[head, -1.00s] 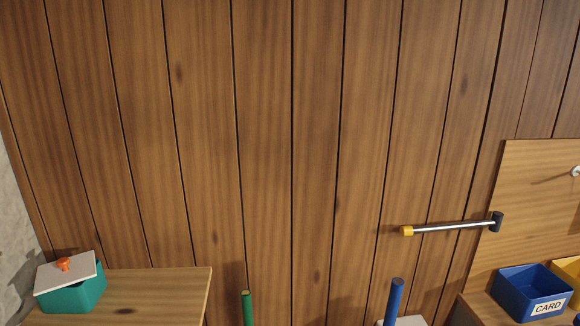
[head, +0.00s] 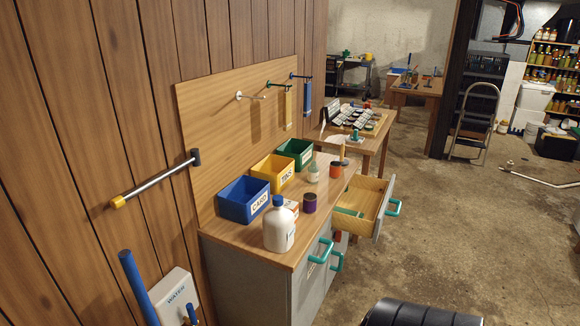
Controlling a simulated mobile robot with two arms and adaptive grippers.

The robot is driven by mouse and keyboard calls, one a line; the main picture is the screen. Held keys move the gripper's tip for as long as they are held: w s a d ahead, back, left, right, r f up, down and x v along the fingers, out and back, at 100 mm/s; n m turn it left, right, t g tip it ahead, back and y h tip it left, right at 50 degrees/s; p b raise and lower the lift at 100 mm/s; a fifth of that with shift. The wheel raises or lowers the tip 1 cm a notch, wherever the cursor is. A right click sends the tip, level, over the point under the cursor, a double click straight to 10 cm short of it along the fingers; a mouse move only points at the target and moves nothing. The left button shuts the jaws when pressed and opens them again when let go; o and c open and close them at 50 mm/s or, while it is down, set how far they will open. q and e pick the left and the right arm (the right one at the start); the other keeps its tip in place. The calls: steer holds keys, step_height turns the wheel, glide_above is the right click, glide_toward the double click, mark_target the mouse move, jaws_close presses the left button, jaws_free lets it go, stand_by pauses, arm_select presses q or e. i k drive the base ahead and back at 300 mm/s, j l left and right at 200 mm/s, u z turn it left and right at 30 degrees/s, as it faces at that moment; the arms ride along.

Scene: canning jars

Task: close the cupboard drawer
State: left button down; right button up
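The wooden cupboard drawer (head: 371,186) stands pulled out at the far end of the grey cupboard (head: 245,282). Its grey front carries a teal handle (head: 395,207) and faces right, over the floor. A greenish item (head: 348,211) shows in or at the near side of the drawer, and I cannot tell what it is. More teal handles (head: 322,250) are on the nearer part of the cupboard front, which looks closed. Neither of my grippers is in view.
On the cupboard top stand a white bottle (head: 279,228), a blue bin (head: 243,200), a yellow bin (head: 272,173), a green bin (head: 295,153) and small jars. A table (head: 378,140) with jars stands beyond. The concrete floor (head: 460,230) right of the drawer is clear.

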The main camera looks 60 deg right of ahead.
mark_target(371, 197)
steer(key=k+l+z, duration=0.4)
steer(key=l, duration=0.3)
steer(key=z, duration=1.85)
steer(key=i, duration=0.1)
